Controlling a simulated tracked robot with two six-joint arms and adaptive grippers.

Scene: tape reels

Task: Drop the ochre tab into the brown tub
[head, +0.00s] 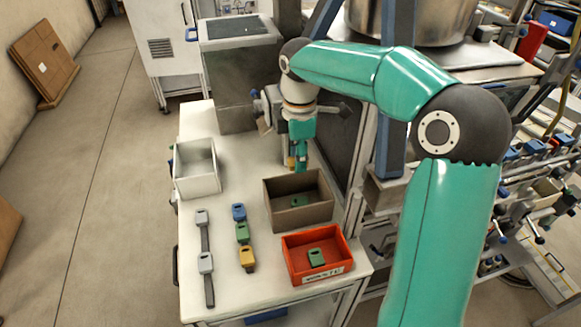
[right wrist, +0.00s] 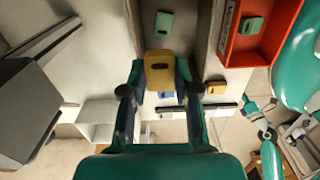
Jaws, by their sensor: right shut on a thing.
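My right gripper (head: 297,163) is shut on an ochre tab (right wrist: 159,70), held between its two fingers in the right wrist view. In the head view the held ochre tab (head: 291,162) is mostly hidden by the gripper, which hangs above the table by the far edge of the brown tub (head: 283,224). The brown tub holds a green tab (head: 298,201), also seen in the right wrist view (right wrist: 163,22). Another ochre tab (head: 247,257) sits on the table at the near end of a row. My left gripper is not in view.
A red-orange tub (head: 332,270) with a green tab inside stands in front of the brown tub. A white tub (head: 197,186) stands at the left. A grey box stands behind.

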